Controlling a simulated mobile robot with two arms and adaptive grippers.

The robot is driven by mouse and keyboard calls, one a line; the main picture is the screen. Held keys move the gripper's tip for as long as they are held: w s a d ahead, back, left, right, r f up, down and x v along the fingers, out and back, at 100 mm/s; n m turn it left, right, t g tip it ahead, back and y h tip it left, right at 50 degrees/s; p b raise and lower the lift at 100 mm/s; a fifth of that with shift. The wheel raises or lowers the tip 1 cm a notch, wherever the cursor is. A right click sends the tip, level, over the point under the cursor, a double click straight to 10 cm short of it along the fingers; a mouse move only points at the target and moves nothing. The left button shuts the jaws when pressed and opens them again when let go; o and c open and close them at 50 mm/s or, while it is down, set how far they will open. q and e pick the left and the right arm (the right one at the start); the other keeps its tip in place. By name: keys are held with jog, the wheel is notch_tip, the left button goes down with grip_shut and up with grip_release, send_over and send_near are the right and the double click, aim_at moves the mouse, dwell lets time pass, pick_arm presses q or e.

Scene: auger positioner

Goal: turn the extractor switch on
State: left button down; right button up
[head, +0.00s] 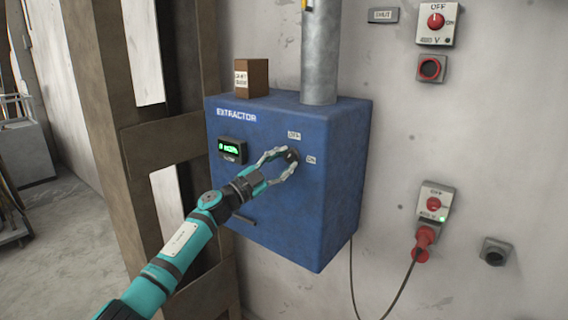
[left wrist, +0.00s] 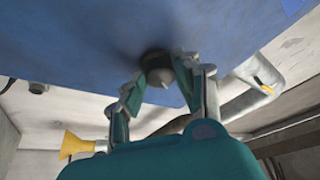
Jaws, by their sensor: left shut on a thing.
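The blue extractor box (head: 300,222) is on the wall, with "EXTRACTOR" lettering on its front. Its dark round switch knob (head: 291,155) sits between an "OFF" label above and an "ON" label to the right. My left gripper (head: 285,160) reaches the knob from the lower left, its fingers shut around it. In the left wrist view the knob (left wrist: 158,72) shows between the two fingertips, against the blue face. The fingers partly hide the knob, so I cannot tell which way it points. My right gripper is not in view.
A lit green display (head: 230,148) is left of the knob. A small brown block (head: 251,77) and a grey pipe (head: 320,55) stand on the box. Red-knobbed wall switches (head: 436,21) and a red plug (head: 424,240) with a cable are at right. A wooden post (head: 105,130) stands at left.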

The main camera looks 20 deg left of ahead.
pick_arm(q)
jog(key=m+g, duration=0.1)
jog(key=m, duration=0.3)
jog(key=m+g+p, duration=0.1)
jog(key=m, duration=0.1)
jog(key=shift+a+r+m+g+h, duration=0.2)
jog(key=shift+r+m+g+h, duration=0.1)
jog(key=shift+m+h, duration=0.1)
jog(key=m+g, duration=0.1)
jog(key=m, duration=0.1)
jog(key=shift+m+p, duration=0.3)
jog(key=shift+p, duration=0.1)
jog(key=shift+m+g+y+p, duration=0.4)
jog(key=shift+m+g+p, duration=0.15)
jog(key=shift+m, duration=0.85)
jog(key=c, duration=0.9)
grip_release()
jog(key=shift+c, duration=0.2)
jog(key=v, duration=1.2)
